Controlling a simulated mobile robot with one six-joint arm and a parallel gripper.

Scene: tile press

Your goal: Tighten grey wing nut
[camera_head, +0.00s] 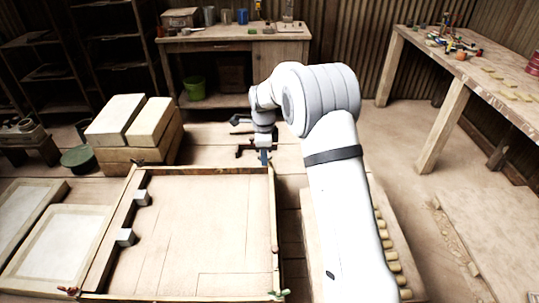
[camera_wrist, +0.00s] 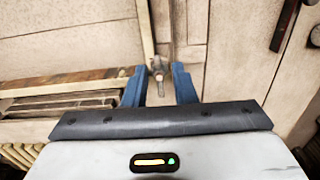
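The grey wing nut (camera_wrist: 158,70) shows in the wrist view at the corner of a wooden frame, between my fingertips. My gripper (camera_wrist: 160,72) is open, with one blue finger on each side of the nut and a visible gap beside it. I cannot tell how far above or below the nut the fingertips are. In the head view my gripper (camera_head: 265,157) is at the far right corner of the wooden frame (camera_head: 200,171), and it hides the nut there.
Other wing nuts sit at the frame's corners: red (camera_head: 68,291) near left, green (camera_head: 278,294) near right, black (camera_head: 137,162) far left.

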